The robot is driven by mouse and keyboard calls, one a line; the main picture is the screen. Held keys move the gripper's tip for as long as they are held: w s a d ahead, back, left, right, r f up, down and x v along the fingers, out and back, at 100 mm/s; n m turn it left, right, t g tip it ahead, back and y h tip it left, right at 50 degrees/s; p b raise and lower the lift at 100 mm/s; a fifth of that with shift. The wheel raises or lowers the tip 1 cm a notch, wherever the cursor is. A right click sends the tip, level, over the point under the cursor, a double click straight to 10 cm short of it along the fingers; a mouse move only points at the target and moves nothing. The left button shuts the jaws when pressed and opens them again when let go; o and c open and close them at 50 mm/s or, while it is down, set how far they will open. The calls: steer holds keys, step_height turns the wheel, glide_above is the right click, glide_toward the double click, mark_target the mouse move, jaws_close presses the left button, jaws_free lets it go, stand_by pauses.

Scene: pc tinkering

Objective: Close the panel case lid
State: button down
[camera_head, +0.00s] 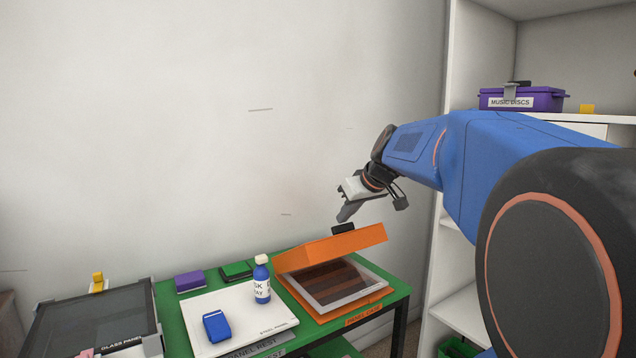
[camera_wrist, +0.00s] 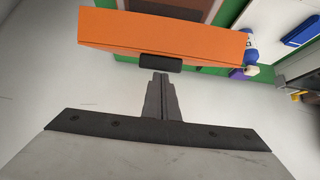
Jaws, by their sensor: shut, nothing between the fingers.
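The panel case (camera_head: 345,311) is an orange box on the right end of the green table, with a dark panel in a light frame (camera_head: 332,287) inside it. Its orange lid (camera_head: 330,248) is partly open, tilted above the panel, with a black handle (camera_head: 343,228) on its upper edge. In the wrist view the lid (camera_wrist: 160,35) fills the top and the black handle (camera_wrist: 160,63) sits on its near edge. My gripper (camera_head: 344,217) is shut and empty, just above the handle. In the wrist view the fingertips (camera_wrist: 160,75) point at the handle, very close; I cannot tell whether they touch.
A purple block (camera_head: 189,281) and a dark green item (camera_head: 235,270) lie behind. A white shelf (camera_head: 432,240) rises at right. The wall is behind.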

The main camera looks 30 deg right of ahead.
mark_target(351, 244)
steer(key=s+f, duration=0.5)
steer(key=shift+d, duration=0.15)
steer(key=s+f, duration=0.4)
steer(key=f, duration=0.4)
steer(key=shift+s, duration=0.2)
